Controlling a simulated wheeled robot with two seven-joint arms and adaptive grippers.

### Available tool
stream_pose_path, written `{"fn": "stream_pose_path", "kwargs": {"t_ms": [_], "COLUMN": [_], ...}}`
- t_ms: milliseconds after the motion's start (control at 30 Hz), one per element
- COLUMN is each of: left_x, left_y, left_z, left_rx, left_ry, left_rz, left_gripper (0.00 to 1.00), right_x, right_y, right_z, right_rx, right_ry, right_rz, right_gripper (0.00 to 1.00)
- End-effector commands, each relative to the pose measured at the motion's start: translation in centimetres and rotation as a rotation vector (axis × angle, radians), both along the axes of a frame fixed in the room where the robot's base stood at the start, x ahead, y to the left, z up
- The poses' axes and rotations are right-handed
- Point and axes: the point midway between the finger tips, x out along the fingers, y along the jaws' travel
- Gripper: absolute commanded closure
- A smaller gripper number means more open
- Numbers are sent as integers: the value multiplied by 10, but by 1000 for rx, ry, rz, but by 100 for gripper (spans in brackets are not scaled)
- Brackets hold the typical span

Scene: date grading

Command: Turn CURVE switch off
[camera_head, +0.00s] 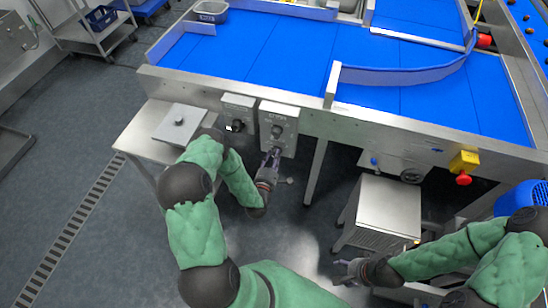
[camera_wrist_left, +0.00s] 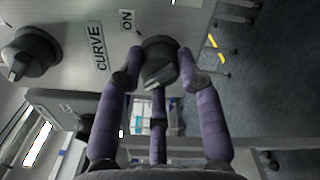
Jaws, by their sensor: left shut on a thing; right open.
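The grey switch panel (camera_head: 291,128) hangs on the front of the conveyor frame. In the left wrist view it fills the upper left, with a CURVE label (camera_wrist_left: 98,46) and an ON label (camera_wrist_left: 127,21). The dark CURVE switch knob (camera_wrist_left: 158,58) sits beside these labels. My left gripper (camera_head: 273,155) is at the lower part of the panel. In the left wrist view its purple fingers (camera_wrist_left: 160,80) are closed around the knob, which they partly hide. The knob's exact pointing is hard to tell. My right gripper (camera_head: 345,271) is open and empty, low by the metal cabinet.
Another dark knob (camera_wrist_left: 30,55) is on the same panel, and a second control box (camera_head: 238,111) hangs left of it. A steel side table (camera_head: 150,132) stands further left. A red emergency button (camera_head: 463,179) and a metal cabinet (camera_head: 388,206) are to the right.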

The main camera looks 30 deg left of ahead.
Motion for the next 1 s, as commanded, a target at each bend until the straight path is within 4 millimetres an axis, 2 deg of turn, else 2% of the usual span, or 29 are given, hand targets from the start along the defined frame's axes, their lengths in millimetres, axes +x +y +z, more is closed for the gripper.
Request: {"fn": "stream_pose_path", "kwargs": {"t_ms": [33, 500, 533, 600, 1000], "left_x": [-2, -2, -2, -1, -5], "left_y": [-9, -9, -8, -8, -4], "left_z": [-3, -2, -2, -2, 0], "left_rx": [-15, -24, -24, -23, -18], "left_ry": [7, 3, 3, 2, -2], "left_rz": [-18, -18, -18, -16, -6], "left_gripper": [96, 96, 55, 40, 40], "right_x": [0, 0, 0, 0, 0], "right_y": [0, 0, 0, 0, 0], "right_z": [0, 0, 0, 0, 0], "right_rx": [0, 0, 0, 0, 0], "right_ry": [0, 0, 0, 0, 0], "right_rz": [0, 0, 0, 0, 0], "right_gripper": [40, 40, 40, 40, 40]}}
